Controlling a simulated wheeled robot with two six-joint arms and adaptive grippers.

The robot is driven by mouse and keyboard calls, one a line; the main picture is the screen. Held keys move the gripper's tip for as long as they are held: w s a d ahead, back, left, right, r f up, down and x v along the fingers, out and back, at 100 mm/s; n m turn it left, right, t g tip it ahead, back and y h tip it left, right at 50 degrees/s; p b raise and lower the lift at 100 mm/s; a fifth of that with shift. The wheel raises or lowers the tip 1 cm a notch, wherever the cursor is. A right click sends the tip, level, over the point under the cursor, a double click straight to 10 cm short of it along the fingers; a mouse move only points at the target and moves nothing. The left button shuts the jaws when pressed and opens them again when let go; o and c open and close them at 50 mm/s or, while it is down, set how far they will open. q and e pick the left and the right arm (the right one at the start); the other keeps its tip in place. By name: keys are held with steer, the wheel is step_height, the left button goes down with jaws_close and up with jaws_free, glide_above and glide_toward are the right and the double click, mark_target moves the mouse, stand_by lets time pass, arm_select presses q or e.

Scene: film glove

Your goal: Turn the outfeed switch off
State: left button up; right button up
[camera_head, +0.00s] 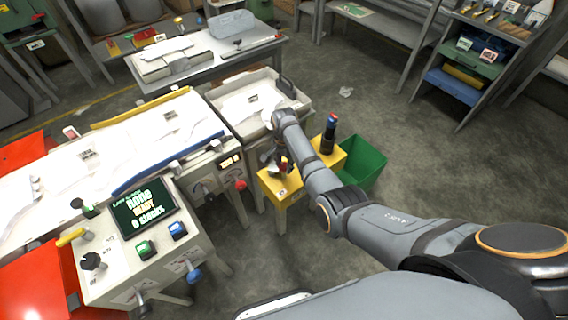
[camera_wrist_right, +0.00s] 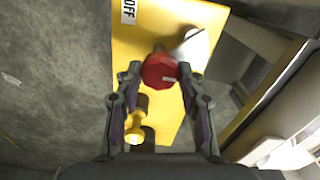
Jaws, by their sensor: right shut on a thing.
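My right gripper (camera_head: 281,164) is over the box. In the right wrist view its two fingers (camera_wrist_right: 160,74) are closed around a red knob (camera_wrist_right: 159,70) on a short stem. I cannot tell which setting the switch is at. My left gripper is not in view.
A control console (camera_head: 145,245) with a dark screen and several knobs stands at the lower left. A white tray (camera_head: 297,97) is behind my right arm. A green bin (camera_head: 367,162) stands right of the box. A yellow lamp-like part (camera_wrist_right: 136,127) is near the fingers. Floor at right is open.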

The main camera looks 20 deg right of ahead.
steer(key=n+p, duration=0.2)
steer(key=n, duration=0.1)
steer(key=shift+r, duration=0.15)
steer(key=n+p, duration=0.2)
steer(key=n, duration=0.2)
steer(key=n+p, duration=0.1)
steer(key=n, duration=0.4)
steer(key=shift+n, duration=0.4)
steer(key=shift+n+p, duration=0.55)
steer(key=shift+n, duration=2.05)
steer(key=o, duration=1.2)
steer(key=shift+f, duration=0.2)
